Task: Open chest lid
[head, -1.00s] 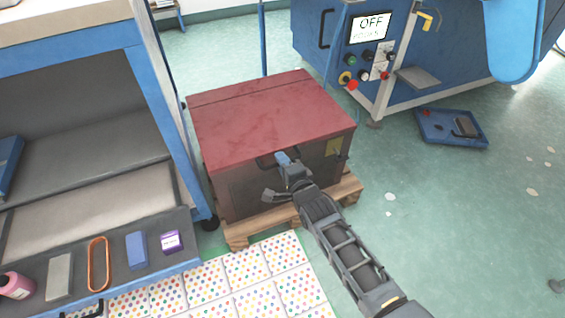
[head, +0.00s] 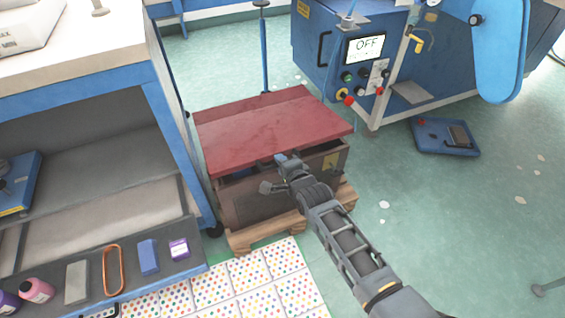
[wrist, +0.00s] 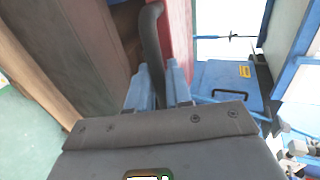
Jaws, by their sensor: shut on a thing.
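The chest (head: 250,202) is a dark brown box on a wooden pallet. Its red lid (head: 272,128) is raised a little along the front, with a dark gap under its front edge. My gripper (head: 283,160) is at the middle of that front edge. In the wrist view, its two blue fingers (wrist: 160,88) are shut on the dark curved lid handle (wrist: 152,45). The red lid is at the right of the handle and the brown chest front at the left. The inside of the chest is hidden.
A blue workbench (head: 178,130) with a shelf of small items stands close at the left. A blue machine (head: 325,60) with an OFF screen is behind at the right. A blue tray (head: 440,140) lies on the floor.

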